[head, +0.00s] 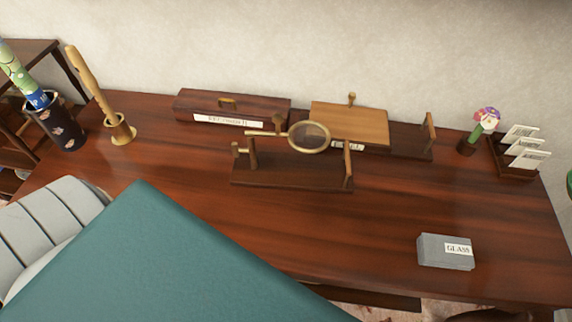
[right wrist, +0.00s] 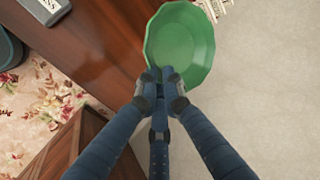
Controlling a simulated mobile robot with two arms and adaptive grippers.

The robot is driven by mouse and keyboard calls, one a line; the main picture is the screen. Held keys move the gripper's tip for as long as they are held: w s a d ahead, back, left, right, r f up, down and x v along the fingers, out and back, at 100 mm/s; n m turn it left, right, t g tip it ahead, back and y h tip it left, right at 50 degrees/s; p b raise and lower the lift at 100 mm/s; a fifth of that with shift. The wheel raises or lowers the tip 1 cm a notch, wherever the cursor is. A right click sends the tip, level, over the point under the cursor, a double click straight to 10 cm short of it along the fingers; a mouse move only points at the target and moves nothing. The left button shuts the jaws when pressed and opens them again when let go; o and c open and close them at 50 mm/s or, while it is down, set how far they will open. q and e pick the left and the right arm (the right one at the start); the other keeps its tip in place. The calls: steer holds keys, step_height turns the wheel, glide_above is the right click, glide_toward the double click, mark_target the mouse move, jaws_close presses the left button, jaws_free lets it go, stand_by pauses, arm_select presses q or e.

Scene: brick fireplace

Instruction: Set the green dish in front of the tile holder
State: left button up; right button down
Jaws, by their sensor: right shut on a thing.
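The green dish (right wrist: 180,45) is a faceted bowl, seen in the right wrist view from above its open side. My right gripper (right wrist: 162,82) is shut on its near rim. A sliver of green, likely the dish (head: 570,183), shows at the right edge of the head view. A dark wooden rack (head: 513,170) with several white lettered cards or tiles, likely the tile holder, stands at the back right of the desk. Part of its white pieces shows past the dish in the right wrist view (right wrist: 216,9). My left gripper is in neither view.
A grey box labelled GLASS (head: 431,251) lies on the desk (head: 390,205) left of and nearer than the rack. A flower ornament (head: 485,128) stands beside the rack. A magnifier stand (head: 290,178) and wooden boxes (head: 273,104) fill the back middle. A large teal surface (head: 150,265) covers the lower left.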

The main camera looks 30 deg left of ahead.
steer(key=shift+m+h, duration=0.3)
steer(key=shift+m, duration=0.4)
steer(key=f, duration=0.4)
steer(key=d+f+p, duration=0.1)
steer(key=f, duration=0.4)
steer(key=w+d+f, duration=0.1)
steer(key=f, duration=0.3)
steer(key=shift+f, duration=0.4)
step_height(320, 180, down, 5)
steer(key=shift+f+p, duration=0.15)
steer(key=shift+p, duration=0.45)
steer(key=shift+d+f, duration=0.1)
steer(key=shift+f, duration=0.05)
steer(key=c, duration=2.3)
jaws_free()
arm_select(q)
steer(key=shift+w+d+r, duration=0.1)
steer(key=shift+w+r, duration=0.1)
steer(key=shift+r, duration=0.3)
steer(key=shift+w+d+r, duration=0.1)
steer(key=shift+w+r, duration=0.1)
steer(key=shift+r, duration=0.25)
arm_select(e)
steer(key=o, duration=0.4)
